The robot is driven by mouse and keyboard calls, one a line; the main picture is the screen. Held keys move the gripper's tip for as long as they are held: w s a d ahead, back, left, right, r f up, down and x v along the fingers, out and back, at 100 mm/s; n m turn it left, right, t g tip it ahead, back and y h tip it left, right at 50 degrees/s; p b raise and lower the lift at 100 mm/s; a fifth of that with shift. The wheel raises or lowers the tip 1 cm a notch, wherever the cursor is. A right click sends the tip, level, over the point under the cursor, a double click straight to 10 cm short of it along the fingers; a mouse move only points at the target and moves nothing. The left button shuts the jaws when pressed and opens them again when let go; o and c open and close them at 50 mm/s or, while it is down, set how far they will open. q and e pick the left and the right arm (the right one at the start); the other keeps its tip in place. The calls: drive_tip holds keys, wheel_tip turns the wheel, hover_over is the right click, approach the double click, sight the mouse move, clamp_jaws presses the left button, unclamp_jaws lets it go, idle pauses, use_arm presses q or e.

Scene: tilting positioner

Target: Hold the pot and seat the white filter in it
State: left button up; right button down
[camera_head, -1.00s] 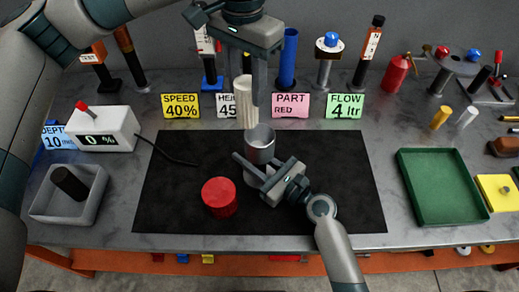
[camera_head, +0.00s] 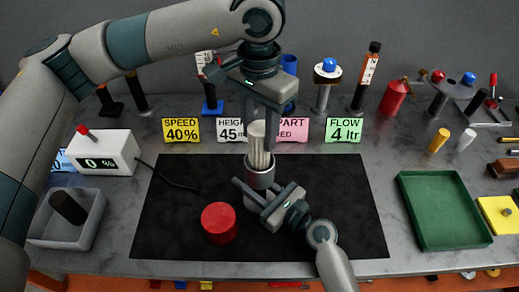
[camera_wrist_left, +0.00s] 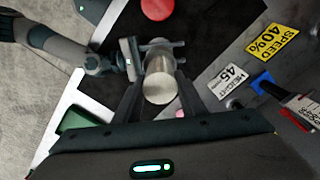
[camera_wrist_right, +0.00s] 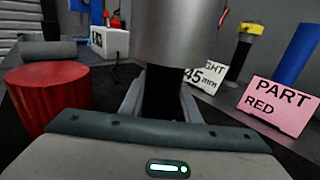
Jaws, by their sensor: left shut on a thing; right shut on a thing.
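The white filter (camera_head: 258,145) is a pale ribbed cylinder, held upright by my left gripper (camera_head: 259,128). Its lower end appears inside the mouth of the metal pot (camera_head: 260,180); its depth is hidden. In the left wrist view, the round end of the filter (camera_wrist_left: 158,88) lies between the fingers, in line with the pot behind it. My right gripper (camera_head: 262,193) is shut on the pot from the front right. In the right wrist view, the pot's grey wall (camera_wrist_right: 165,30) rises over the fingers, with a dark part between them.
A red cylinder (camera_head: 219,223) stands left of the pot on the black mat (camera_head: 330,215). Sign cards, including the yellow speed card (camera_head: 181,130), stand behind. A green tray (camera_head: 440,240) is at right, a white display box (camera_head: 103,151) at left. The mat's right side is clear.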

sight(260, 148)
use_arm(q)
drive_tip(key=shift+f, duration=0.8)
drive_tip(key=shift+f, duration=0.1)
drive_tip(key=shift+f, duration=1.75)
drive_tip(key=shift+f, duration=0.1)
drive_tip(key=o, duration=1.1)
drive_tip(key=shift+c, duration=0.2)
wheel_tip(260, 148, up, 12)
drive_tip(key=shift+r, duration=0.1)
